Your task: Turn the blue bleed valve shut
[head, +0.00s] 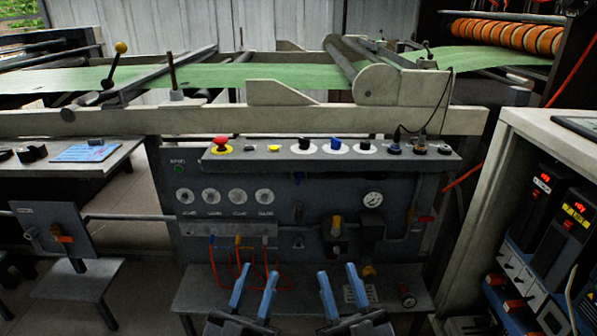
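A small dark blue handle (298,178) shows on the upright grey panel (330,190), just below the control shelf; it looks like the blue bleed valve, but it is too small to tell how it is turned. A blue knob (336,144) on a white disc sits on the shelf above. My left gripper (259,271) and my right gripper (337,269) are both at the bottom of the head view, with blue fingers spread apart and nothing between them. Both are well below the blue handle and apart from it.
The control shelf (440,160) carries a red mushroom button (221,142) and several knobs. A grey cabinet (540,145) stands at the right.

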